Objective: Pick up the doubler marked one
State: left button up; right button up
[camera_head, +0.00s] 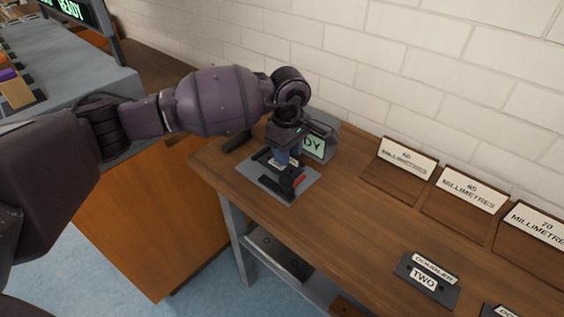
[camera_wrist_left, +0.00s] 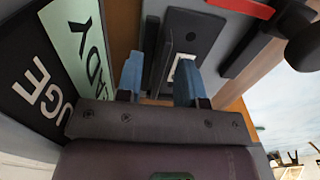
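My left gripper (camera_head: 285,158) points down over a grey gauge plate at the back left of the wooden bench. In the left wrist view its two blue fingers (camera_wrist_left: 158,80) stand apart, with a gap between them. A dark plate with holes and a white label (camera_wrist_left: 190,35) lies just beyond the fingers; the right finger partly covers the label, so I cannot read its marking. The plate's label also shows under the gripper in the head view (camera_head: 283,163). I cannot tell whether the fingers touch it. A dark doubler marked TWO (camera_head: 427,280) lies at the bench's front right. My right gripper is not in view.
A grey display reading READY (camera_head: 318,142) stands close behind the gripper. A red piece (camera_head: 298,181) is on the gauge. Wooden trays with millimetre signs (camera_head: 405,158) line the back. Another doubler (camera_head: 498,311) is cut off at bottom right. The middle of the bench is clear.

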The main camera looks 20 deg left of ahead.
pick_arm(q)
grip_shut()
jog(key=shift+r, duration=0.15)
